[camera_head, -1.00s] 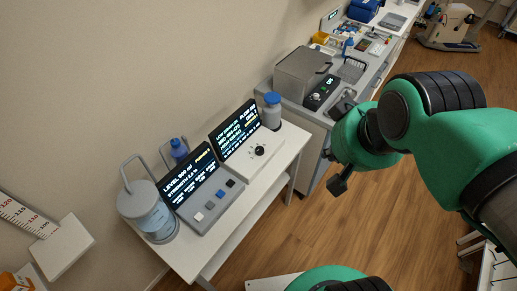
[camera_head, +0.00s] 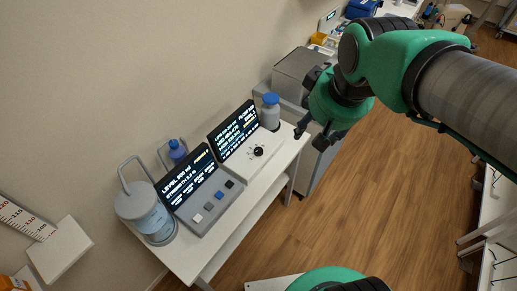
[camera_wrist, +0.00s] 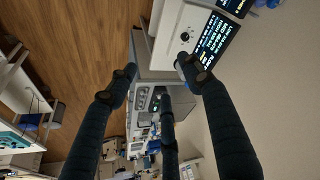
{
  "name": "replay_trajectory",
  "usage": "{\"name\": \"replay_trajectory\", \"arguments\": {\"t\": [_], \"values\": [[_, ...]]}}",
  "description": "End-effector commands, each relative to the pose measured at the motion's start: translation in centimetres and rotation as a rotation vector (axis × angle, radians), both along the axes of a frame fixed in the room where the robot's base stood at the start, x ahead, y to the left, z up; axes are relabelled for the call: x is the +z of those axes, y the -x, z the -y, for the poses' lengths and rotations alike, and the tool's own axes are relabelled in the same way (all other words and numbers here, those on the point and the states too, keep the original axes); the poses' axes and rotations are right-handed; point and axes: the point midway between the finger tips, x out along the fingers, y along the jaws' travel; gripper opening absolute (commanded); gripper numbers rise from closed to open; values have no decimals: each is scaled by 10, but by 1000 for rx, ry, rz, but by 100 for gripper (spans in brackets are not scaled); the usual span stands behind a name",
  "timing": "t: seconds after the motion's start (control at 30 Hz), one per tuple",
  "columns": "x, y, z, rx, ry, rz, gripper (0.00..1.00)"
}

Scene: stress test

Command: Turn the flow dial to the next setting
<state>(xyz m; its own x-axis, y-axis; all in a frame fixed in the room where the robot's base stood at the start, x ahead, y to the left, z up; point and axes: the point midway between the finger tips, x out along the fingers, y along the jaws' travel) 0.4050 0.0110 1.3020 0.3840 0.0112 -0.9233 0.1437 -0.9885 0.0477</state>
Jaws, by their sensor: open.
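The flow dial (camera_head: 258,151) is a small black knob on a white, sloped-faced unit with a dark text screen (camera_head: 236,128), on the white side table. It also shows near the top of the wrist view (camera_wrist: 185,36), close beyond one fingertip in the picture. My gripper (camera_head: 310,138) is to the right of the dial in the head view, over the table's right end, and apart from it. In the wrist view its dark fingers (camera_wrist: 160,76) are spread with nothing between them. The dial's exact setting is too small to read.
Left of the dial unit stands a grey console (camera_head: 208,205) with several buttons and a screen. A clear lidded jar (camera_head: 152,218) is beside it. A blue-capped bottle (camera_head: 270,112) stands behind the dial, near my gripper. A grey metal box (camera_head: 298,72) is on the counter behind.

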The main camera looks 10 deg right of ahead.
Motion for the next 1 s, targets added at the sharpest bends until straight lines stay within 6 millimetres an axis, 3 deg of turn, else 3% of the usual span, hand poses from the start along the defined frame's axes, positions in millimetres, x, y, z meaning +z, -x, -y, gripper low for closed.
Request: {"name": "replay_trajectory", "arguments": {"t": [0.27,0.57,1.0], "values": [[-24,-65,-13,115,37,-77,50],[-65,-132,-29,241,71,-156,50],[-155,-222,-58,429,110,-269,50]]}}
